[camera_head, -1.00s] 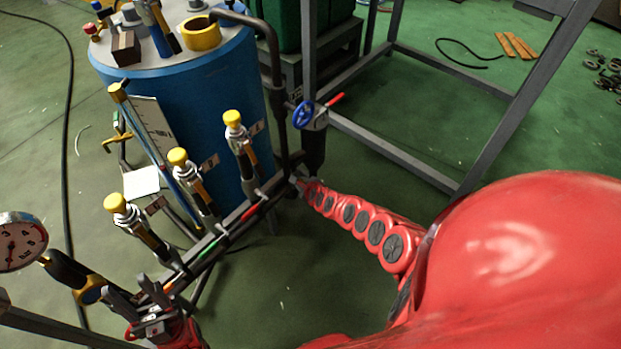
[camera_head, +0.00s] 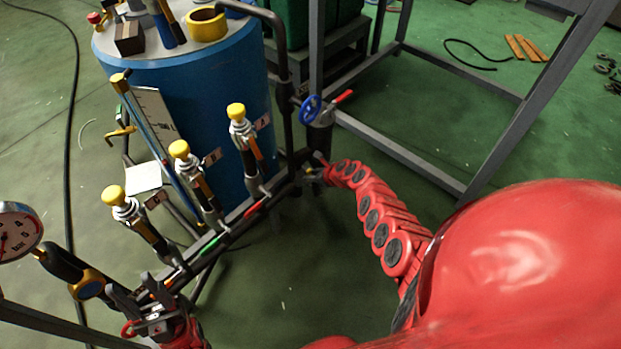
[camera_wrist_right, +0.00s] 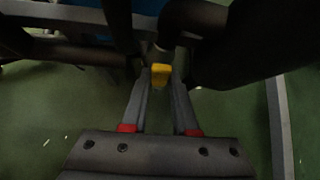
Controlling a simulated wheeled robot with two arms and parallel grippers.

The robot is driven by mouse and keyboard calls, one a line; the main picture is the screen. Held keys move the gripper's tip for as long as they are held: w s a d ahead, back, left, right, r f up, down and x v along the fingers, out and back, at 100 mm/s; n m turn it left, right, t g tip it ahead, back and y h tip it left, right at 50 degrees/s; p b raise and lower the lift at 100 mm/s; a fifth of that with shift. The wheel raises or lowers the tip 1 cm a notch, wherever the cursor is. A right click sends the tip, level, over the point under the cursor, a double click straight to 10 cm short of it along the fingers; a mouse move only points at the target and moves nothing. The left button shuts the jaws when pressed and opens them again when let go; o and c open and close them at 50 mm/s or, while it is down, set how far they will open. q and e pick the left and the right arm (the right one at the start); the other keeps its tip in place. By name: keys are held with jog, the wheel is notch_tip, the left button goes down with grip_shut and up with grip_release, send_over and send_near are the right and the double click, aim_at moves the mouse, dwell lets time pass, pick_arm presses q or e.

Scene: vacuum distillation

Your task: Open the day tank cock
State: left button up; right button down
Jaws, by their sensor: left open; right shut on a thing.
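A small yellow handle (camera_wrist_right: 160,74) sits between the fingertips of my right gripper (camera_wrist_right: 160,82) in the right wrist view, and the gripper is shut on it. Dark pipes surround the handle there. In the head view my right gripper (camera_head: 313,173) is at the far end of the pipe manifold, below a dark vertical fitting (camera_head: 319,138); the handle is hardly visible there. I cannot tell how far the handle is turned. My left gripper (camera_head: 143,300) is open at the near end of the manifold, beside the pipe.
A blue tank (camera_head: 200,95) stands behind several yellow-capped valves (camera_head: 180,150). A blue handwheel (camera_head: 310,109) and red lever (camera_head: 343,97) are above my right gripper. A pressure gauge (camera_head: 15,232) is at left. A grey frame (camera_head: 480,150) stands on the right.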

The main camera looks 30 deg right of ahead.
jog(key=shift+d, duration=0.35)
jog(key=c, duration=0.8)
grip_release()
jog(key=shift+s, duration=0.1)
jog(key=shift+o, duration=0.6)
jog(key=shift+a, duration=0.1)
jog(key=shift+r, duration=0.1)
jog(key=shift+r+p, duration=0.2)
jog(key=shift+p, duration=0.1)
jog(key=p+v, duration=0.7)
jog(key=v, duration=1)
jog(key=shift+d+p, duration=0.2)
jog(key=shift+p, duration=0.2)
